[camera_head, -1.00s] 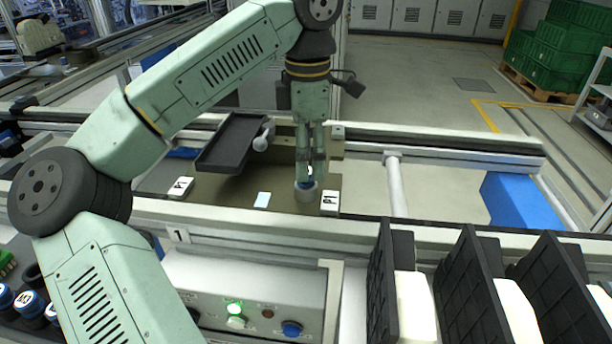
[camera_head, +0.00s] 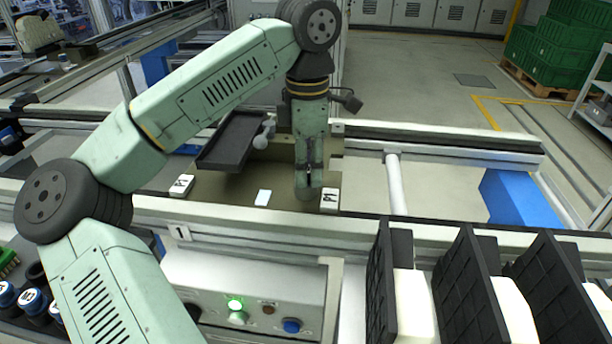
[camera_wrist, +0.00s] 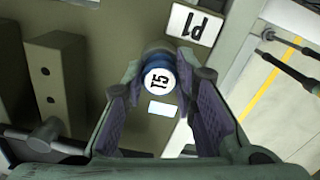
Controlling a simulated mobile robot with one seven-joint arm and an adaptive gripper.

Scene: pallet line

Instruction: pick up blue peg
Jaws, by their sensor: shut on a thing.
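The blue peg (camera_wrist: 160,80) stands on the olive pallet, its round white top with a "15"-like mark and a blue rim facing the wrist camera. My gripper (camera_wrist: 161,86) is shut on it, one finger at each side. In the head view my gripper (camera_head: 308,182) points down over the right part of the pallet and hides most of the peg. Whether the peg still touches the pallet cannot be told.
A "P1" label block (camera_head: 329,198) is close to the right of my gripper. A dark tray (camera_head: 232,142) lies to the left. A small pale blue-white card (camera_head: 263,197) lies on the pallet (camera_head: 220,188). Black slotted racks (camera_head: 460,285) stand at the front right.

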